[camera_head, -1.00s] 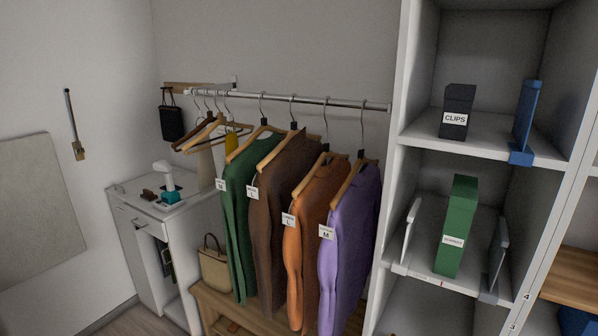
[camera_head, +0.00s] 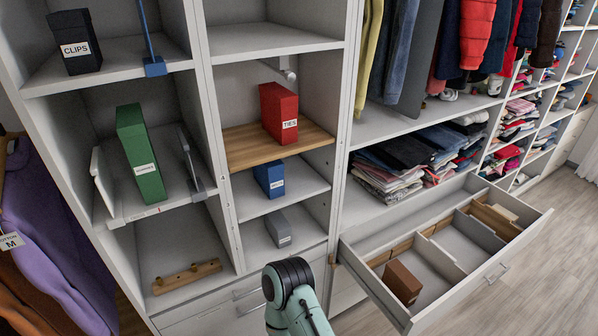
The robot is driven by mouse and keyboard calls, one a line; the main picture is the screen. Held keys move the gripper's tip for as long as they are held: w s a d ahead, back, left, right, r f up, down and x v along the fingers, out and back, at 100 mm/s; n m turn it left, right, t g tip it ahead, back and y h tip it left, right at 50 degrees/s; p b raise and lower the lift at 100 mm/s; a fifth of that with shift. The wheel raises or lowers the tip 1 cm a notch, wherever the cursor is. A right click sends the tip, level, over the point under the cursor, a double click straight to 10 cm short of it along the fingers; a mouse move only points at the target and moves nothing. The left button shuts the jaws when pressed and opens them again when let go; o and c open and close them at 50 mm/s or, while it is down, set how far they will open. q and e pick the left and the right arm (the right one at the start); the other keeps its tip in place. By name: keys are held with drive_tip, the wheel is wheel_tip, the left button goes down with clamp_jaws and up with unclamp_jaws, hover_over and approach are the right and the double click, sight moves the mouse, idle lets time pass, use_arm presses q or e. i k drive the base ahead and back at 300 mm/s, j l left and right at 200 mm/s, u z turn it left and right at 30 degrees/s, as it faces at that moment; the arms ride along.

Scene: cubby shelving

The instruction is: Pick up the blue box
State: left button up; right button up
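The blue box (camera_head: 269,177) stands upright in a cubby of the middle shelf column, with a pale label on its front. It sits below the wooden shelf that holds the red TIES box and above the cubby with a grey box. One of my arms shows at the bottom middle, below the cubbies and apart from the blue box. No gripper fingers are in view.
A red TIES box (camera_head: 279,114) stands above, and a grey box (camera_head: 278,227) below. A green box (camera_head: 139,153) and a dark CLIPS box (camera_head: 75,42) are in the left column. An open drawer (camera_head: 443,262) with dividers and a brown box (camera_head: 402,283) juts out at right.

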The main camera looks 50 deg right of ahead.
sight(270, 177)
drive_tip(key=z, duration=1.45)
